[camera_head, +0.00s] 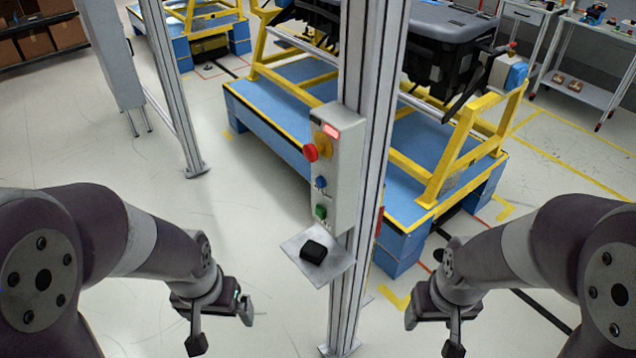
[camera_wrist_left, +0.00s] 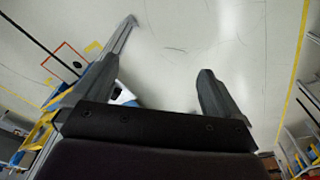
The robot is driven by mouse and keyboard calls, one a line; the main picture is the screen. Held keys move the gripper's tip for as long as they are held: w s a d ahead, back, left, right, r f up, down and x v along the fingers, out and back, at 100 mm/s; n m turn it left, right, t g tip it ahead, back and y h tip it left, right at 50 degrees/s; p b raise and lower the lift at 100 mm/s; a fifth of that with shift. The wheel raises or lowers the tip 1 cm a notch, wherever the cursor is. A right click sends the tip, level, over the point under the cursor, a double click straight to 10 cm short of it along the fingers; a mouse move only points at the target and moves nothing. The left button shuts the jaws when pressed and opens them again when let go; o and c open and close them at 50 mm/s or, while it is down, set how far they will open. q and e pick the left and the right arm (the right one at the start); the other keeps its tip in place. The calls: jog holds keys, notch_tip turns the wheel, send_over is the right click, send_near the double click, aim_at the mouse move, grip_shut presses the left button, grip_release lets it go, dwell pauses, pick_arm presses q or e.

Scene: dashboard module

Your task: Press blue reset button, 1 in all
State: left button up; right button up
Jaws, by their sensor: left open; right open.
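The blue button (camera_head: 321,182) is on the front of a grey control box (camera_head: 346,176) fixed to a metal post. It sits between a red knob (camera_head: 310,152) above and a green button (camera_head: 320,211) below. My left gripper (camera_head: 222,326) is open and empty, lower and to the left of the box, apart from it. In the left wrist view its open fingers (camera_wrist_left: 155,88) have mostly bare floor beyond them; the blue button cannot be made out there. My right gripper (camera_head: 432,331) is open and empty, lower and to the right of the post.
A small shelf (camera_head: 335,269) with a black object (camera_head: 314,251) juts out below the box. The metal post (camera_head: 369,100) stands between my two arms. A blue and yellow platform (camera_head: 290,140) stands behind it. Floor on the left is clear.

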pick_arm(q)
grip_shut()
dwell(1.5)
